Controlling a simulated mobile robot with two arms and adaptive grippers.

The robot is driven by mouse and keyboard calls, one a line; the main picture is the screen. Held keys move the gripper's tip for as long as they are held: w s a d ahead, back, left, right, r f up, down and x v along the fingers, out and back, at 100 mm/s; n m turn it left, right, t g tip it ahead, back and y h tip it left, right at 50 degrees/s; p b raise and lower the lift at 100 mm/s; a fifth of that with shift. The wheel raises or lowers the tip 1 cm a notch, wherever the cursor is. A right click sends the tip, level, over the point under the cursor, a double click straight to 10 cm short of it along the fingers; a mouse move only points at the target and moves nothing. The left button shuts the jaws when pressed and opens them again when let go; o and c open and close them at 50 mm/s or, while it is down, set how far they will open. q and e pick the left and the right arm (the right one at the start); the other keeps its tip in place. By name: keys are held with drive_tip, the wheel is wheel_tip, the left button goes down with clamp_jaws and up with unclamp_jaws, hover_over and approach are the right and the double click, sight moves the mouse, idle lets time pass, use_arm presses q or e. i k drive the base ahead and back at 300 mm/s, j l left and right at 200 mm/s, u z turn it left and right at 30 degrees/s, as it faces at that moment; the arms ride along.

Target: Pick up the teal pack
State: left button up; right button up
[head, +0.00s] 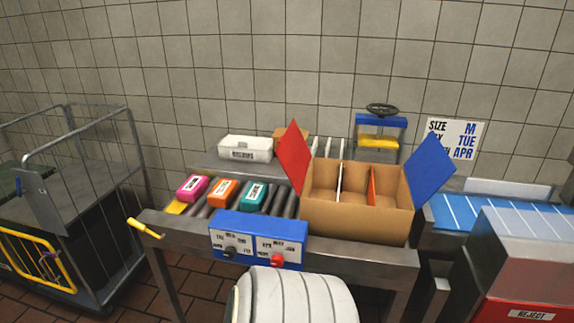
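The teal pack (254,198) lies on the dark rollers of the work table, with a white label on its top. It is the rightmost of a row of packs, beside an orange pack (222,192) and a magenta pack (192,187). Its lower front is close behind the blue control box (258,229). Neither of my grippers shows in the head view, so no gripper is seen near the pack.
An open cardboard box (356,221) with dividers, a red flap and a blue flap stands right of the teal pack. A white case (245,148) sits behind. A cage cart (75,190) stands left, and a blue striped conveyor (500,214) lies right.

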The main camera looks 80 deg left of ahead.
sight(254, 200)
drive_tip(key=u, duration=3.2)
